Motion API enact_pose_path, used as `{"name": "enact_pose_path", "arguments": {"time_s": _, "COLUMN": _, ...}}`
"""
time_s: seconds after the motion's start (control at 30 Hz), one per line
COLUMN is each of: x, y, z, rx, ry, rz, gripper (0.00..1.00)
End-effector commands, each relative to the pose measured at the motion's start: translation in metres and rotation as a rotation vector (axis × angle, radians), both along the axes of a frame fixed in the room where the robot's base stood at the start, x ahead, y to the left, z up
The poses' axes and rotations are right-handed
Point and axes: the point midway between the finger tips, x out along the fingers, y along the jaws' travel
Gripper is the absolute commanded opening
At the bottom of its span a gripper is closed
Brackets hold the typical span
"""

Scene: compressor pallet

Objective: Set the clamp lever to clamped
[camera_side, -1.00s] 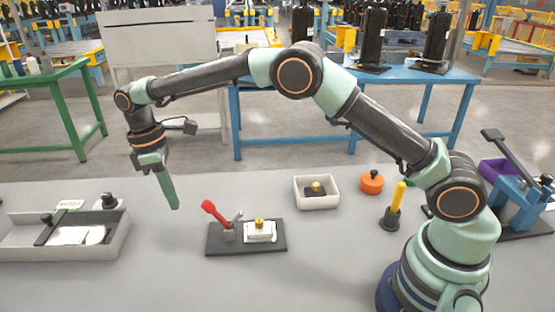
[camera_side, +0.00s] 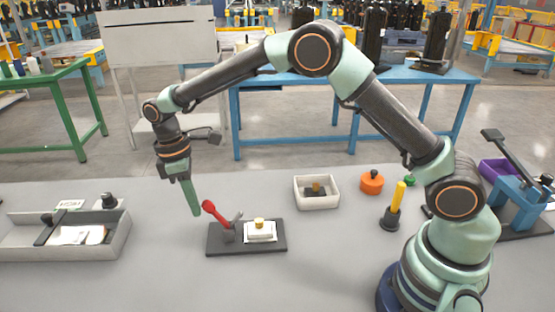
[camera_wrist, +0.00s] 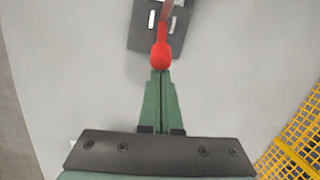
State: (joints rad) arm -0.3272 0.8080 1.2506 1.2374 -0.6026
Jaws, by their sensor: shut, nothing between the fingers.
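The clamp lever has a red handle (camera_side: 215,213) that leans up and to the left from its bracket on a dark base plate (camera_side: 262,248). A white block with a yellow knob (camera_side: 260,230) sits on the plate to the right of the lever. My gripper (camera_side: 196,213) is shut and empty, pointing down just left of the red handle end. In the wrist view my shut fingertips (camera_wrist: 161,75) are close to the red handle (camera_wrist: 161,52). I cannot tell whether they touch it. The plate (camera_wrist: 143,28) is partly cut off at the top there.
A grey tray (camera_side: 112,240) stands at the left. A white bin (camera_side: 317,203), an orange knobbed piece (camera_side: 372,183) and a yellow-handled tool (camera_side: 397,196) stand to the right. A blue lever fixture (camera_side: 515,203) is at the far right. The table in front of the plate is clear.

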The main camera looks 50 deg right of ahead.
Motion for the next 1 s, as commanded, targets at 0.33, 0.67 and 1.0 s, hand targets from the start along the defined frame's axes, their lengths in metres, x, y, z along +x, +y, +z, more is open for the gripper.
{"name": "enact_pose_path", "arguments": {"time_s": 0.33, "x": -0.002, "y": -0.002, "z": 0.003, "rx": 0.01, "ry": -0.028, "rz": 0.002, "gripper": 0.0}}
{"name": "enact_pose_path", "arguments": {"time_s": 0.67, "x": -0.005, "y": -0.005, "z": 0.005, "rx": 0.022, "ry": -0.063, "rz": 0.003, "gripper": 0.0}}
{"name": "enact_pose_path", "arguments": {"time_s": 1.0, "x": -0.01, "y": -0.011, "z": 0.01, "rx": 0.037, "ry": -0.107, "rz": 0.003, "gripper": 0.0}}
